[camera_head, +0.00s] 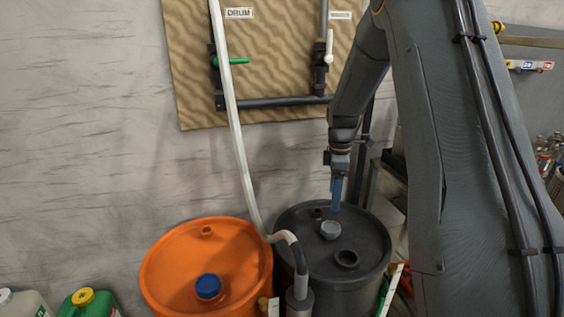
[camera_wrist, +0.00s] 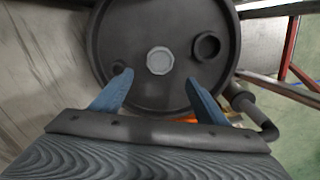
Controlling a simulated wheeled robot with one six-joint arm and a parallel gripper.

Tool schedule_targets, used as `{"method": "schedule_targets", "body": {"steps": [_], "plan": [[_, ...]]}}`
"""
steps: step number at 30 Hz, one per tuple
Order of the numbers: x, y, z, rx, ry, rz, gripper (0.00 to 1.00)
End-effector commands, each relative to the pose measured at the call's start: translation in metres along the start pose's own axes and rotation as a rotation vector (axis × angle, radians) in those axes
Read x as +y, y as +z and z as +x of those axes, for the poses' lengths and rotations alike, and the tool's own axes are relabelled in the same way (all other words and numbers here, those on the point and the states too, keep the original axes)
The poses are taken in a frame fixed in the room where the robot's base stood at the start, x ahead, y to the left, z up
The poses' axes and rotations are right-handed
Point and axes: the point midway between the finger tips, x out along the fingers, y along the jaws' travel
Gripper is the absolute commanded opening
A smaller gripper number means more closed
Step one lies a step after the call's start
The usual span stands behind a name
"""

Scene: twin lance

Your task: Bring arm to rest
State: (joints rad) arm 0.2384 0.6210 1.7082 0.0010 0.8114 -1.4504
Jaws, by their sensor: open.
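My gripper (camera_head: 336,194) hangs down over the black drum (camera_head: 374,239), fingers pointing at its lid. In the wrist view my gripper (camera_wrist: 159,90) is open, with its two blue fingers apart and nothing between them. A grey cap (camera_head: 330,230) is on the drum lid. In the wrist view the cap (camera_wrist: 160,60) appears just beyond the fingertips, centred between them. The gap between fingertips and cap is hard to judge. My arm comes down from the upper right of the head view.
An orange drum (camera_head: 165,262) with a blue cap (camera_head: 208,286) stands left of the black drum. A pale hose (camera_head: 237,130) runs down between them. A wooden board (camera_head: 270,70) with pipes and a green-handled valve (camera_head: 232,61) is behind. An open bung hole (camera_head: 346,259) is beside the cap.

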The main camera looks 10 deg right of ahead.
Motion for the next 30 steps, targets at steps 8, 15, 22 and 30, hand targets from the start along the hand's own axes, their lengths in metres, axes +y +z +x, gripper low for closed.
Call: {"method": "schedule_targets", "body": {"steps": [8,15,22,30], "plan": [[-0.051,-0.025,-0.021,0.014,0.047,0.242,0.68],[-0.154,-0.051,-0.041,0.083,0.116,0.708,0.68],[-0.227,-0.056,-0.043,0.155,0.139,1.027,0.68],[-0.28,-0.051,-0.035,0.157,0.108,1.211,0.68]]}}
